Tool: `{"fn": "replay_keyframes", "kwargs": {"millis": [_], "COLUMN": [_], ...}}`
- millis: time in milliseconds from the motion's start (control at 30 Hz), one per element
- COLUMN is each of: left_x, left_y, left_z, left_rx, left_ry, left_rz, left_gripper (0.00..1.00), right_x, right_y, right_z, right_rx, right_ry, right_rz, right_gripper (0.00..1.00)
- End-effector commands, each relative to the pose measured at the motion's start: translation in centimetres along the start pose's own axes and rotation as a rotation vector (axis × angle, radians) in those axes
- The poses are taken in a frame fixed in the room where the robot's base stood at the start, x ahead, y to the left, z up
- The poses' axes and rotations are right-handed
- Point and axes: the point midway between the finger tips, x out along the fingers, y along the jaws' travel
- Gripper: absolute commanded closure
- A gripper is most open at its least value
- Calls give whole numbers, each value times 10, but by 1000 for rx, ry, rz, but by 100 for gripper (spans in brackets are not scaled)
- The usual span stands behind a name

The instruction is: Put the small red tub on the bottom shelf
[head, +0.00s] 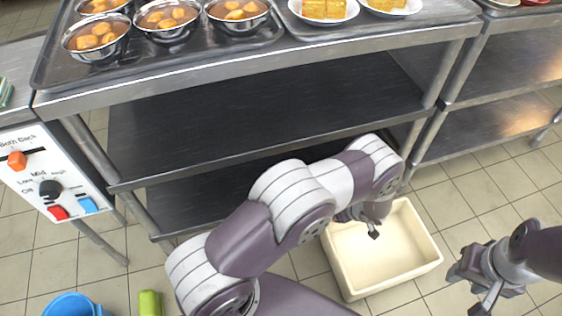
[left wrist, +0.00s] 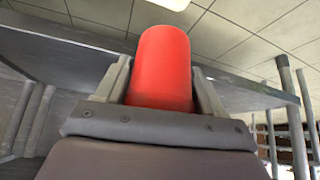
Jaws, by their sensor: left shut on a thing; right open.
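The small red tub (left wrist: 165,65) stands out in the left wrist view, between the two fingers of my left gripper (left wrist: 163,85), which is shut on it. In the head view my left arm reaches across the front of the steel shelf unit. Its wrist shows over the cream bin, but the tub and the fingers cannot be made out there. The bottom shelf (head: 185,198) is dark, partly hidden by my left arm, and its visible part is bare. My right gripper (head: 467,290) is open and empty at the lower right, over the floor.
A cream bin (head: 430,258) stands on the tiled floor right of my left arm. The middle shelf (head: 260,110) is bare. Metal bowls (head: 95,38) and plates of yellow cake (head: 325,10) fill the top. A control panel (head: 45,175) is at left, a blue bucket (head: 72,305) below.

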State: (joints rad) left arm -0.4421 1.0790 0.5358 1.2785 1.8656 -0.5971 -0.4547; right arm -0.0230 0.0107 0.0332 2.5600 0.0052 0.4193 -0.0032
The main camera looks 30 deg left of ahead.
Motion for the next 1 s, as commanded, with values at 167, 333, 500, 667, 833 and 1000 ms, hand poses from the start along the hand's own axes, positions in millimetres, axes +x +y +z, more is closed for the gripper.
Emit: {"fn": "replay_keyframes", "kwargs": {"millis": [167,333,500,667,833,1000], "left_x": [40,70,83,94,124,120], "left_y": [0,0,0,0,1,0], "left_z": [-49,-98,-125,-141,-120,-122], "left_rx": [-13,-11,-5,-7,-3,-3], "left_ry": [0,1,0,1,0,0], "left_rz": [-2,1,1,2,3,2], "left_gripper": [68,68,68,68,68,73], "right_x": [27,46,53,61,94,88], "right_y": [0,0,0,0,0,0], "right_z": [3,6,6,7,12,10], "right_rx": [0,0,0,0,0,0], "right_ry": [0,0,0,0,-1,0], "right_rz": [0,0,0,0,0,0], "right_gripper": [57,57,57,57,57,57]}}
